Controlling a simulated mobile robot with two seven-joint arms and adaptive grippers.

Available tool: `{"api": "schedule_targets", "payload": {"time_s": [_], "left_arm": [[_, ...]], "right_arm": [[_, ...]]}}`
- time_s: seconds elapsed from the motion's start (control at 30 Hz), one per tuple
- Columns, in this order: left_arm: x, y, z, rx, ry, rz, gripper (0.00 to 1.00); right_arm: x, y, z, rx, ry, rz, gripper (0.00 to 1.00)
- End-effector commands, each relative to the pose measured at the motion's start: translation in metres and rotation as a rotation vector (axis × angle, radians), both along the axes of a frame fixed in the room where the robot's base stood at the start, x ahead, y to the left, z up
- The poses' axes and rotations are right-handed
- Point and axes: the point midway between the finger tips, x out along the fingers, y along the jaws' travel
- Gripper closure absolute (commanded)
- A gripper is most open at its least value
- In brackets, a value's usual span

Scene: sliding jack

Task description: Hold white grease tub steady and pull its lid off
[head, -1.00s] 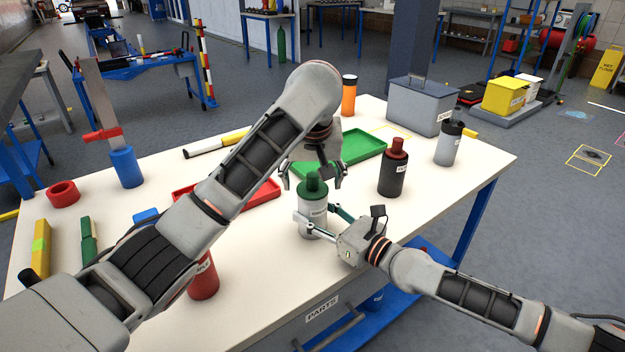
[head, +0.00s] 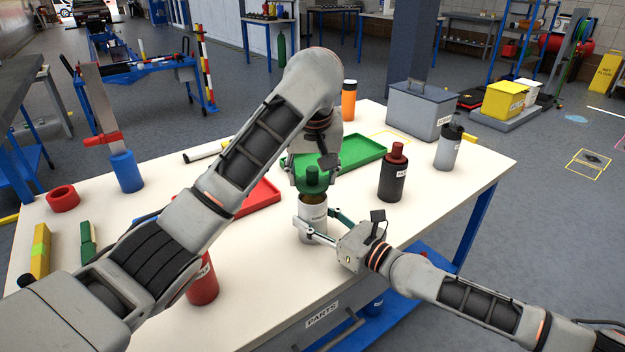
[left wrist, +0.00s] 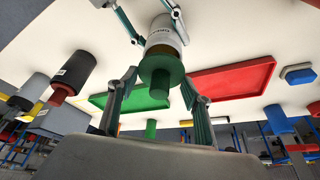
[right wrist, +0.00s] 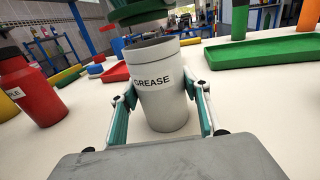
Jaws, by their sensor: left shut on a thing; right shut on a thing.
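The white grease tub (head: 313,222) stands upright on the table, labelled GREASE in the right wrist view (right wrist: 160,100). My right gripper (head: 318,217) is shut on its sides, one finger each side. The green lid (head: 312,181) with its knob is held by my left gripper (head: 311,176), just above the tub. In the right wrist view the lid (right wrist: 140,10) is raised off the tub's open dark rim, with a small gap. The lid also shows in the left wrist view (left wrist: 160,72), between the left fingers, with the tub behind it.
A green tray (head: 350,150) and a red tray (head: 258,198) lie behind the tub. A black bottle with a red cap (head: 392,177) stands to the right, a red container (head: 203,285) at front left.

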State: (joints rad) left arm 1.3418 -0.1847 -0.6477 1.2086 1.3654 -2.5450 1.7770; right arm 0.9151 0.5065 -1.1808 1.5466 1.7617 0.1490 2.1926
Motion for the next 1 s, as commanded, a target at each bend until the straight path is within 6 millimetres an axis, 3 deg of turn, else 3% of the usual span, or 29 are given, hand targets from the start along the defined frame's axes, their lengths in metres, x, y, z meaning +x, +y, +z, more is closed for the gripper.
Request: {"api": "schedule_targets", "payload": {"time_s": [0.3, 0.33, 0.4, 0.77, 1.0], "left_arm": [[0.0, 0.0, 0.004, -0.001, 0.0, 0.0, 0.71], [0.0, 0.0, 0.004, -0.001, 0.0, 0.0, 0.71], [0.0, 0.0, 0.004, -0.001, 0.0, 0.0, 0.71], [0.0, 0.0, 0.004, -0.001, 0.0, 0.0, 0.71], [0.0, 0.0, 0.004, -0.001, 0.0, 0.0, 0.71]], "right_arm": [[0.0, 0.0, 0.0, 0.0, 0.0, -0.001, 0.81], [0.0, 0.0, 0.0, -0.001, -0.001, -0.001, 0.46], [0.0, 0.0, 0.0, 0.0, 0.0, -0.001, 0.34], [-0.001, -0.002, 0.0, 0.0, 0.0, 0.0, 0.34], [-0.022, -0.026, -0.001, 0.0, 0.003, -0.002, 0.34]]}}
